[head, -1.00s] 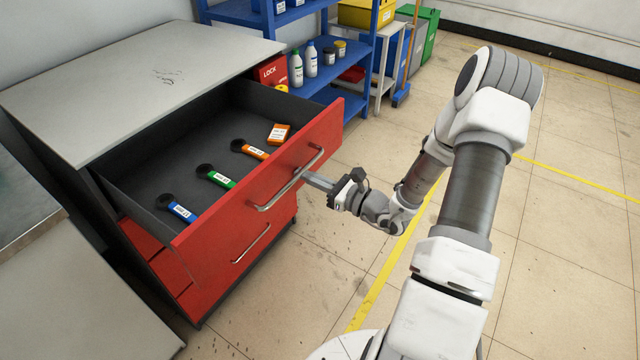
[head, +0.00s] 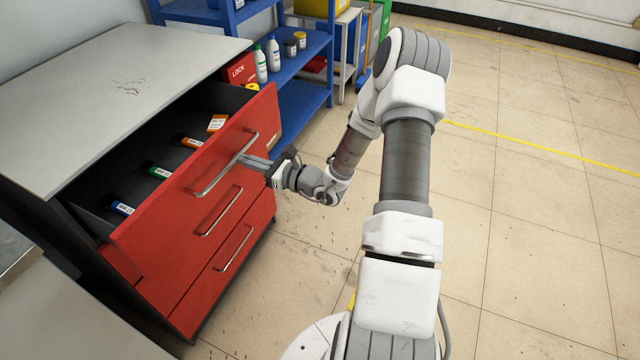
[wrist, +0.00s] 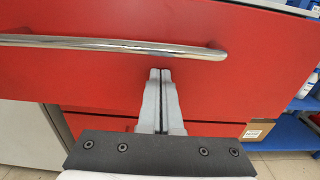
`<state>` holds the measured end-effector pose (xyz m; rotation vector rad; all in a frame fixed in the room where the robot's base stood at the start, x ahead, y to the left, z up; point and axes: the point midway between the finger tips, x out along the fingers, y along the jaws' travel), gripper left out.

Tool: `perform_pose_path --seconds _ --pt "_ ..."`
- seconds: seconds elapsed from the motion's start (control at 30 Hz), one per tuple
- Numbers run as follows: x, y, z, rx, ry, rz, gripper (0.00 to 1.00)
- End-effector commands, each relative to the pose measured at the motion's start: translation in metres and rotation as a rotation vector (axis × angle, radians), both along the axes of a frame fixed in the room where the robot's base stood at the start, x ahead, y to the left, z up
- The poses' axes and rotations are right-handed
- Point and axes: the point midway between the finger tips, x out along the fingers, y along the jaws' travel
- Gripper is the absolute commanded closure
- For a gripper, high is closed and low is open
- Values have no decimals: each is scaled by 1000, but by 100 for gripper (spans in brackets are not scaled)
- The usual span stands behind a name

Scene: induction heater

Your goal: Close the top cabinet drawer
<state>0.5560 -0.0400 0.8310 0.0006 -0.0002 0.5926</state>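The top cabinet drawer (head: 175,205) has a red front and a long chrome handle (head: 228,166). It stands partly open, and tools with blue, green and orange grips show inside. My gripper (head: 246,158) is at the drawer front beside the handle. In the wrist view my gripper (wrist: 160,75) has its two fingers together with nothing between them. The fingertips are at the red front, just below the handle (wrist: 110,43). They look close against the front, but I cannot tell whether they touch it.
Two lower red drawers (head: 200,248) are shut beneath. The grey cabinet top (head: 110,90) is above. A blue shelf (head: 300,95) with bottles stands behind. Open tiled floor (head: 530,220) lies to the right.

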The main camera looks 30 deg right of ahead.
Motion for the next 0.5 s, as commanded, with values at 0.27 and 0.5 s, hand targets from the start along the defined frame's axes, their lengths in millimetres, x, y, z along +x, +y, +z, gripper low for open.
perform_pose_path --seconds 0.27,0.5 --pt "64 46 -1 -1 -3 6 100" --pt "107 75 -1 1 -3 4 100"
